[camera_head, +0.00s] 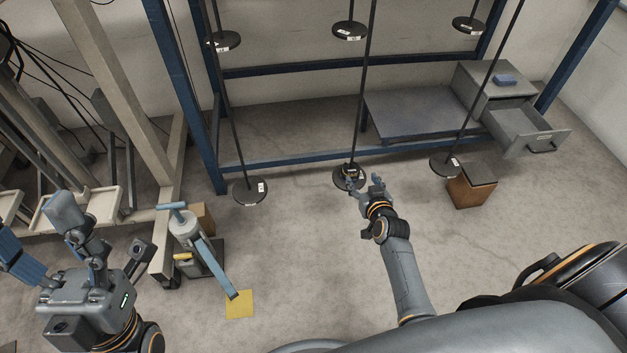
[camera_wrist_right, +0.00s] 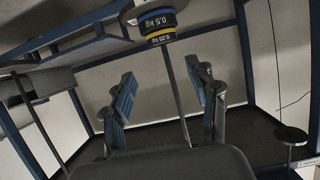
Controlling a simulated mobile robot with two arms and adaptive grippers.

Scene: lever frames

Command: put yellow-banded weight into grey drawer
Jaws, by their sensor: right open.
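The yellow-banded weight (camera_wrist_right: 159,38), marked 0.25 kg, is stacked against a blue-banded 0.5 kg weight (camera_wrist_right: 156,20) on a dark hanger pan around its rod. In the head view this small stack (camera_head: 351,170) sits on the middle lower pan, and its bands are hard to tell apart. My right gripper (camera_head: 366,186) is open and empty, close beside the stack. In the right wrist view its fingers (camera_wrist_right: 163,75) stand on either side of the rod, apart from the weights. The grey drawer (camera_head: 524,130) is pulled open at the right. My left gripper (camera_head: 32,225) is open, far left.
Other hanger pans (camera_head: 250,190) and rods hang from the blue frame (camera_head: 300,158). A yellow sheet (camera_head: 240,304) lies on open floor.

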